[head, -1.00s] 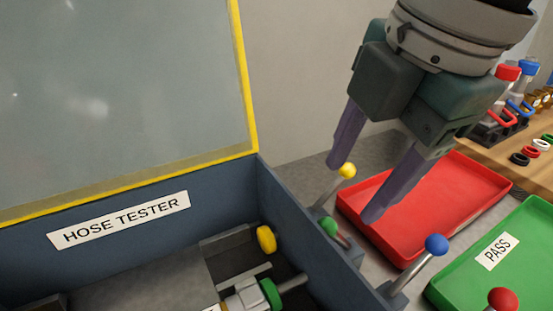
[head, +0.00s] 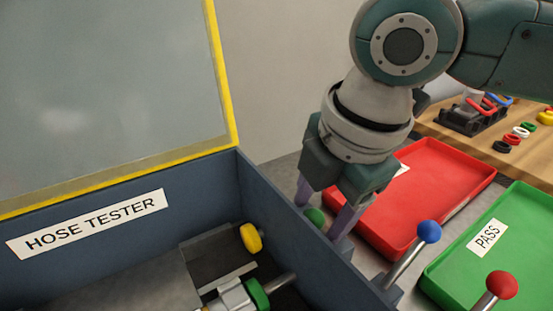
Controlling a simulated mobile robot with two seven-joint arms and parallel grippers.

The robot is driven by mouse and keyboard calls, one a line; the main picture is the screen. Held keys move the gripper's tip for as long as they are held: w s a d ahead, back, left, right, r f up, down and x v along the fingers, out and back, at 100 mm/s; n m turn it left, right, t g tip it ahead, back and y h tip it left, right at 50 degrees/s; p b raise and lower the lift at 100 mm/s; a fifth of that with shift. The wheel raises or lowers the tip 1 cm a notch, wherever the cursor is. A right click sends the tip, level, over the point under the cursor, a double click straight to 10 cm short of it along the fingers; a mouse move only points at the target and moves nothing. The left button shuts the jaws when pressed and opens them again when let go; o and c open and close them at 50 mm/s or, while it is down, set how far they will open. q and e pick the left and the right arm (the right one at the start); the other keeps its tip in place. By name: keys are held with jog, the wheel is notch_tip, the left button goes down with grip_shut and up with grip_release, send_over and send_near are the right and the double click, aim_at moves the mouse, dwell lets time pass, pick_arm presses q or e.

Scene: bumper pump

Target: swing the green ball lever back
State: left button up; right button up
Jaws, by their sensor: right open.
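The green ball lever (head: 315,217) stands on the right-hand wall of the blue hose tester box (head: 95,225). Only its ball shows clearly; its rod is hidden behind a finger. My right gripper (head: 324,208) points down over it with its jaws open. One purple finger is to the left of the green ball and the other to its right. I cannot tell whether either finger touches the ball. My left gripper is not in view.
The blue ball lever (head: 429,232) and red ball lever (head: 502,285) stand nearer along the same side. A red tray (head: 440,200) and green PASS tray (head: 520,225) lie to the right. The tester's raised yellow-edged lid (head: 222,80) is at left.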

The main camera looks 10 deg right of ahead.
jog(key=shift+c, duration=0.3)
grip_shut()
dwell(1.1)
